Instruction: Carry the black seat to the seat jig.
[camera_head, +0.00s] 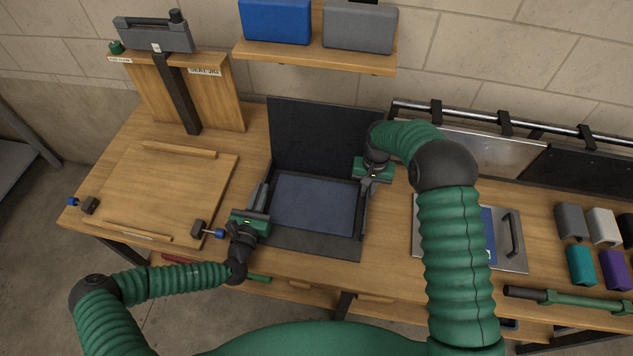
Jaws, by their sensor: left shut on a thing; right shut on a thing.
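The black seat (325,137) is in the middle of the bench, with an upright black back panel and a flat lower part around a dark blue panel (313,204). My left gripper (257,212) is shut on its left side edge. My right gripper (368,180) is shut on its right side edge. The fingertips are partly hidden by the gripper bodies. I cannot tell whether the seat touches the bench. The seat jig (160,190) is the wooden board at the left, with a label on the wooden upright behind it.
Small clamps (200,229) stand at the jig's front corners. A dark post (178,95) rises behind the jig. A shelf (315,55) with blue and grey blocks hangs above the seat. A metal plate with a handle (511,235), coloured blocks (581,265) and a green-handled tool (570,301) lie right.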

